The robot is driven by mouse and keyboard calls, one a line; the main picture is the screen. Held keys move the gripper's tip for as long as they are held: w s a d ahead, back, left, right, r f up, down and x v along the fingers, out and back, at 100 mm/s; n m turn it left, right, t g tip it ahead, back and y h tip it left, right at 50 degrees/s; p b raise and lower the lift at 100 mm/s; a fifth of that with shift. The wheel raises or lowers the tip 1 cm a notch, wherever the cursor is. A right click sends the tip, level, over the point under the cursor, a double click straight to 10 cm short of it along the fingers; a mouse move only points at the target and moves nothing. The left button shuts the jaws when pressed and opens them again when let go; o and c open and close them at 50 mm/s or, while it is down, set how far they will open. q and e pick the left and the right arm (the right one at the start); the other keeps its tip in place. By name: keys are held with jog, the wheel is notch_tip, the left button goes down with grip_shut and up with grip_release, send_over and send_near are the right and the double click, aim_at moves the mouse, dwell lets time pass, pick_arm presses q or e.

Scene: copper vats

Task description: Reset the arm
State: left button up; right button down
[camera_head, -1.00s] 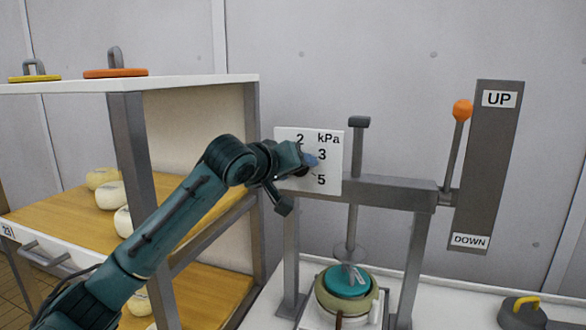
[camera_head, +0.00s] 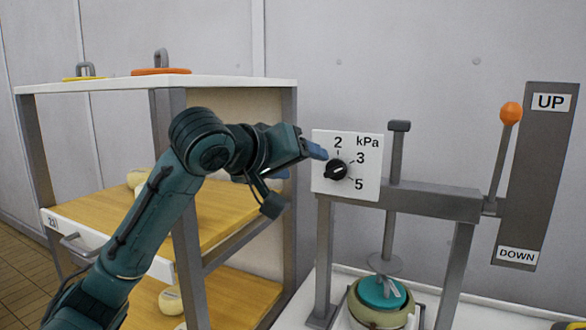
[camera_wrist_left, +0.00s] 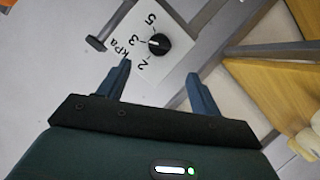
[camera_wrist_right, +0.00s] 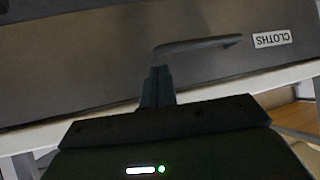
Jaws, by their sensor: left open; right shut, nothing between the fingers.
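My left gripper (camera_head: 302,160) is in the head view, just left of the white kPa panel and its black knob (camera_head: 336,169). In the left wrist view its two blue fingers (camera_wrist_left: 160,85) are spread apart with nothing between them. The knob (camera_wrist_left: 159,44) shows ahead of the fingers, apart from them, on the panel (camera_wrist_left: 150,65) marked 2, 3 and 5. My right gripper (camera_wrist_right: 157,88) shows only in the right wrist view, with its fingers together and empty. A grey drawer front (camera_wrist_right: 100,65) labelled CLOTHS, with a dark handle (camera_wrist_right: 197,46), is beyond it.
The press frame (camera_head: 430,202) stands right of my left arm, over a pot with a teal lid (camera_head: 383,292). An orange-topped lever (camera_head: 510,113) is beside the UP/DOWN plate (camera_head: 537,175). A shelf (camera_head: 190,84) with pale cheeses (camera_head: 170,299) stands behind my left arm.

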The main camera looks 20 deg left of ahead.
pick_arm(q)
jog(key=shift+s+a+r, duration=0.15)
jog(key=shift+s+r, duration=0.05)
jog(key=shift+s, duration=0.35)
jog(key=s+d+f+m+g, duration=0.2)
jog(key=s+f, duration=0.1)
jog(key=f, duration=1.1)
jog(key=s+d+f+m+g, duration=0.1)
jog(key=s+d+f+g, duration=0.15)
jog(key=f, duration=1.15)
jog(key=s+a+f+m+g+y, duration=0.1)
jog(key=s+a+f+g+y, duration=0.15)
jog(key=s+f, duration=0.8)
jog(key=s+a+f+m+g+y, duration=0.1)
jog(key=s+f+m+g, duration=0.15)
jog(key=s+f, duration=0.8)
jog(key=w+d+f+t+h, duration=0.3)
jog(key=d+f+t, duration=0.2)
jog(key=d+t, duration=0.1)
jog(key=shift+w+f, duration=0.2)
